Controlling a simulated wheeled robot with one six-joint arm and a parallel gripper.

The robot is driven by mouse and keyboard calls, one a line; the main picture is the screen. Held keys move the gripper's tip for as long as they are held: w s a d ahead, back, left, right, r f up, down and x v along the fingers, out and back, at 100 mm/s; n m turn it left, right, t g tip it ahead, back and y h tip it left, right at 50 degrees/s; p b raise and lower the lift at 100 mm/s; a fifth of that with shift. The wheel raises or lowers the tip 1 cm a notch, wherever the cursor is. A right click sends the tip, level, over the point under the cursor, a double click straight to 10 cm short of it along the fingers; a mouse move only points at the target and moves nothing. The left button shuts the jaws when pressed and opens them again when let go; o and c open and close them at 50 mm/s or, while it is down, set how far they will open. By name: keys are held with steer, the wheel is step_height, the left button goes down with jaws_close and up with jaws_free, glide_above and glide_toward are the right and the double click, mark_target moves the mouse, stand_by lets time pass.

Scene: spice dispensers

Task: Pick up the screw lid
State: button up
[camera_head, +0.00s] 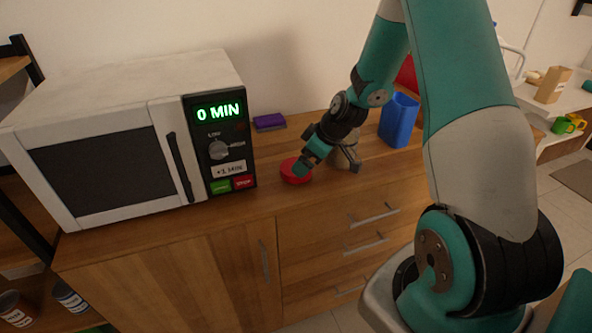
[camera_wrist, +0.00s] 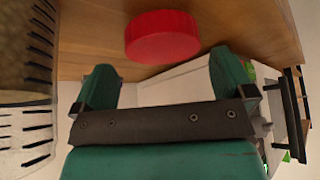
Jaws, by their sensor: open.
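The screw lid (camera_head: 293,173) is a round red cap on the wooden counter, right of the microwave. In the wrist view, the lid (camera_wrist: 162,38) lies ahead of the fingertips, roughly centred between them, with its ribbed side facing me. My gripper (camera_head: 304,167) is at the lid's right side in the head view and hides part of it. In the wrist view, my gripper (camera_wrist: 165,75) is open, with its two green fingers wide apart and nothing between them. I cannot tell whether a finger touches the lid.
A white microwave (camera_head: 95,150) stands left of the lid. A purple sponge-like block (camera_head: 269,122) lies behind. A greyish object (camera_head: 346,157) stands close to the right of my gripper, with a blue container (camera_head: 399,122) beyond. The counter's front edge is near the lid.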

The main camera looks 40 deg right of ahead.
mark_target(286, 174)
steer(key=x, duration=0.2)
steer(key=p+x, duration=0.1)
steer(key=x, duration=0.2)
steer(key=shift+w+a+f, duration=0.1)
steer(key=shift+w+a, duration=0.2)
steer(key=shift+w, duration=0.05)
steer(key=c, duration=0.6)
